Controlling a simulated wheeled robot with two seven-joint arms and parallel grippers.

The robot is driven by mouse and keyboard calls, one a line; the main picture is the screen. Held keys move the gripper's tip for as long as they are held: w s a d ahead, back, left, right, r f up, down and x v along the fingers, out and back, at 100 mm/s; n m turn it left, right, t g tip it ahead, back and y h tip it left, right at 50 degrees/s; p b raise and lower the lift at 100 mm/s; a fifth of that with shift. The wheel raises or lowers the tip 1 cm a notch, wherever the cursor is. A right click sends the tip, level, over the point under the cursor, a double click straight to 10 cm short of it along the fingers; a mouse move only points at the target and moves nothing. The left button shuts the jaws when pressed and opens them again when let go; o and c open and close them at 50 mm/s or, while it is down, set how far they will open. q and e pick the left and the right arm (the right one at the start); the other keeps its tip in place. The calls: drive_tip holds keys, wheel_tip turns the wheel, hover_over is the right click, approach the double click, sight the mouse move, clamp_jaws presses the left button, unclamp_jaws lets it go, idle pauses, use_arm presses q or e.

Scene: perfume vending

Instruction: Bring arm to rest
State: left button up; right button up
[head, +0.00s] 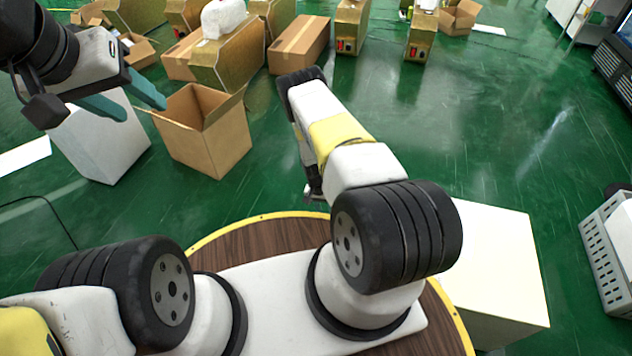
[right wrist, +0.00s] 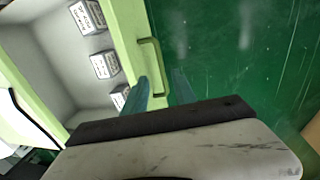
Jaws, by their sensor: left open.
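My left gripper (head: 146,113) hangs at the upper left of the head view. Its two teal fingers are apart and nothing is between them. My right arm reaches forward in the middle of the head view, and its gripper is mostly hidden there. In the right wrist view, the right gripper (right wrist: 161,88) shows two teal fingers apart. A yellow-green handle (right wrist: 155,65) lies ahead of them, its lower end between the fingers in the picture. I cannot tell whether they touch it.
The handle is on a pale green-edged compartment (right wrist: 123,25) holding several white boxes (right wrist: 104,65). An open cardboard box (head: 210,150) and a white block (head: 105,145) stand below my left gripper. A cream block (head: 495,270) stands at right. Green floor is clear at centre right.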

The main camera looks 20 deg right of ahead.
idle(0.4)
